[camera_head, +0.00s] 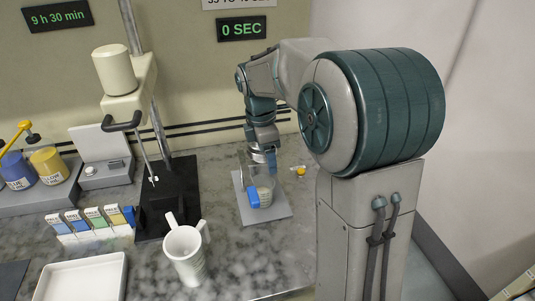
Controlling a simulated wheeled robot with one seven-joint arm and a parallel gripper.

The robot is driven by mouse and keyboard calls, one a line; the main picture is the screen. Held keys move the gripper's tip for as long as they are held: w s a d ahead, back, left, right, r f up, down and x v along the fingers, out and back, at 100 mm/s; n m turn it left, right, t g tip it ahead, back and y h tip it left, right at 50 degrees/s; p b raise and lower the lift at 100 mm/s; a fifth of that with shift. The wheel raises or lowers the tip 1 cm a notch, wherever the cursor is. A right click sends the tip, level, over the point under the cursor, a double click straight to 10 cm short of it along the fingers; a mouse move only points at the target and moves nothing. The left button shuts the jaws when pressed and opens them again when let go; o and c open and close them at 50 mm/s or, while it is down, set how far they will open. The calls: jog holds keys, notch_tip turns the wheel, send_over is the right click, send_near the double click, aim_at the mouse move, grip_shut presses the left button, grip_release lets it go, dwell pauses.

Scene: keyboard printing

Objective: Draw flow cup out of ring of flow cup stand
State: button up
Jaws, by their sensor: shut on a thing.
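My gripper (264,163) reaches down at the back right of the bench, over a light grey base plate (280,207). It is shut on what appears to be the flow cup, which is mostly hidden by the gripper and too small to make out. The flow cup stand seems to be the thin, partly see-through frame rising from this plate; its ring cannot be told apart from the gripper. Below the jaws, a clear beaker (265,197) with a blue part (253,197) at its left stands on the plate.
A small yellow-orange thing (300,170) lies right of the plate. A white mug-like container (185,254) with upright parts stands in front left. A mixer stand with a black base (167,205) is left, beside colour cards (90,222). A white tray (83,278) is front left.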

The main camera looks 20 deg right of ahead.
jog(key=shift+w+r+p, duration=0.15)
jog(key=shift+r+p, duration=0.75)
jog(key=shift+r, duration=0.35)
jog(key=shift+c, duration=0.2)
jog(key=shift+r, duration=0.3)
jog(key=shift+d+r+p, duration=0.1)
jog(key=shift+r+p, duration=0.8)
jog(key=shift+p, duration=0.05)
notch_tip(320, 180, up, 4)
jog(key=p, duration=0.3)
jog(key=shift+r+p, duration=0.1)
jog(key=shift+p, duration=0.25)
